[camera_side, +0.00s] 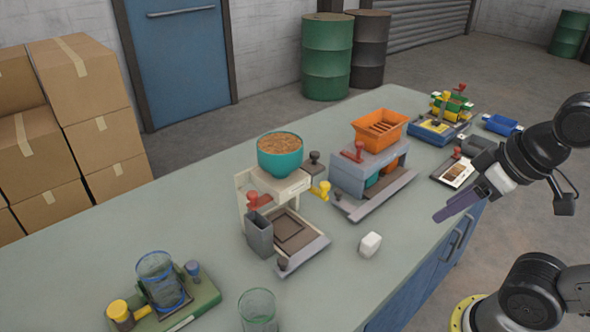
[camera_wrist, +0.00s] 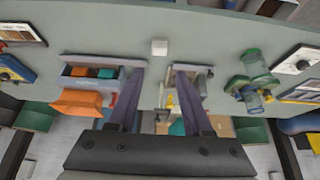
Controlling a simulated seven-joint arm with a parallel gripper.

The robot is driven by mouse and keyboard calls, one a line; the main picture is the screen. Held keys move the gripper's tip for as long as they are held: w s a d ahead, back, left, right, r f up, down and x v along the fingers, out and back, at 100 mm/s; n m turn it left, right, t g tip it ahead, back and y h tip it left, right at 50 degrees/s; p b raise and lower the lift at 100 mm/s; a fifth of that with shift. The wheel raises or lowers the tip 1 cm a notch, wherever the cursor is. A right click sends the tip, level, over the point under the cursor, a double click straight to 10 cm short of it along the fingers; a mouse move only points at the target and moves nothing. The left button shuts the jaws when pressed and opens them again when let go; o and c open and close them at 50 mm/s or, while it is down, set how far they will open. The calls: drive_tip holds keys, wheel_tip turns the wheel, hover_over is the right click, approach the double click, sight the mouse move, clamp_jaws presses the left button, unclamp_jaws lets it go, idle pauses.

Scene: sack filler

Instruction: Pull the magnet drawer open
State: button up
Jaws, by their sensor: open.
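The sack filler has a teal bowl of brown grain (camera_side: 280,158) on top of a cream frame (camera_side: 292,184). A pale drawer-like front with small marks sits below the bowl, but I cannot tell for certain that it is the magnet drawer. A black knob (camera_side: 315,160) and a yellow knob (camera_side: 321,191) stand at its right. In the wrist view the filler is partly hidden behind the right finger. My gripper (camera_side: 462,205) is above the table's right front edge, well apart from the filler. Its fingers (camera_wrist: 160,70) are open with nothing between them.
A white cube (camera_side: 370,244) lies near the front edge. A green tray with a glass jar (camera_side: 158,280) is at the left. The table between them (camera_side: 225,230) is clear.

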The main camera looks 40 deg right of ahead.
drive_tip(key=shift+o, duration=0.5)
drive_tip(key=w+r+m+g, duration=0.1)
drive_tip(key=w+r, duration=0.5)
drive_tip(key=r, duration=0.3)
drive_tip(key=w+r+m+g, duration=0.1)
drive_tip(key=w+r+g, duration=0.1)
drive_tip(key=w+r, duration=0.55)
drive_tip(key=g, duration=0.3)
hover_over(315, 153)
wheel_tip(315, 153, down, 5)
drive_tip(key=shift+m, duration=0.3)
wheel_tip(315, 153, down, 14)
drive_tip(key=shift+r, duration=0.25)
clamp_jaws()
